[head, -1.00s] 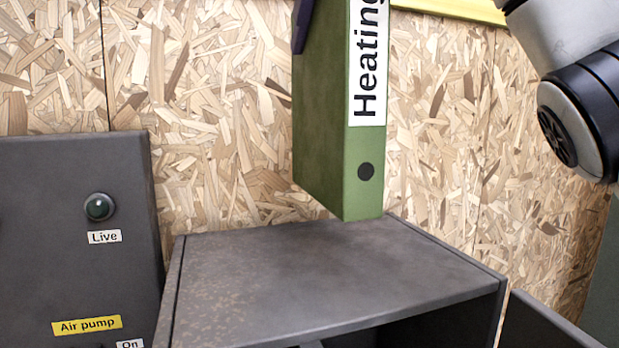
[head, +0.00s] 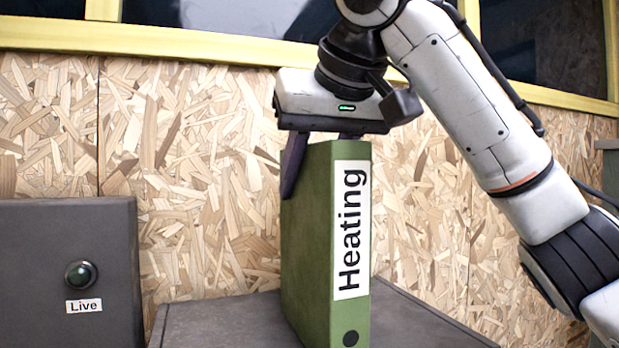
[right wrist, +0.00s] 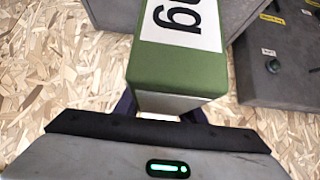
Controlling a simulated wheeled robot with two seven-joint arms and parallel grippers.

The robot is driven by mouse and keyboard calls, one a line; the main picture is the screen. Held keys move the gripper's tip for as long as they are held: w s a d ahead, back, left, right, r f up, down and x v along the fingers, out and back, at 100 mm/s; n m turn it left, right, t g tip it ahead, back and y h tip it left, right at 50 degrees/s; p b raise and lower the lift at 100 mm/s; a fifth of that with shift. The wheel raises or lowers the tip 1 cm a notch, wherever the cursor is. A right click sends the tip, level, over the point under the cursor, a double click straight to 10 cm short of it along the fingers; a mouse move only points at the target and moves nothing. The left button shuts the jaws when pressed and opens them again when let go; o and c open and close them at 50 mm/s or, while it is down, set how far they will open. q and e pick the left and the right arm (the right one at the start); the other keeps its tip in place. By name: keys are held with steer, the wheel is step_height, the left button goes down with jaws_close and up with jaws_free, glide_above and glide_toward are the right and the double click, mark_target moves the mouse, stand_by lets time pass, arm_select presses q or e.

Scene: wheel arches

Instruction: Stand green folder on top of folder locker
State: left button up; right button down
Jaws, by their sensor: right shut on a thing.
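The green folder (head: 305,235), labelled "Heating", is upright in the head view, over the dark grey folder locker (head: 215,322). Its bottom edge is cut off by the picture, so I cannot tell whether it touches the locker's top. My right gripper (head: 318,160) is shut on the folder's upper end from above; one dark finger shows on its left side, the other is mostly hidden. The folder also shows in the right wrist view (right wrist: 180,68), between the fingers, with the grey locker top (right wrist: 110,12) beyond. My left gripper is not in view.
A dark grey control box (head: 65,245) with a "Live" lamp stands left of the locker. A chipboard wall (head: 210,160) rises behind, with a yellow window frame (head: 200,60) above. The locker top is bare on both sides of the folder.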

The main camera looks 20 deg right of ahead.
steer(key=shift+r, duration=0.15)
steer(key=shift+f, duration=0.2)
steer(key=c, duration=1.2)
jaws_free()
steer(key=shift+o, duration=0.2)
steer(key=v, duration=1.2)
steer(key=shift+r, duration=0.15)
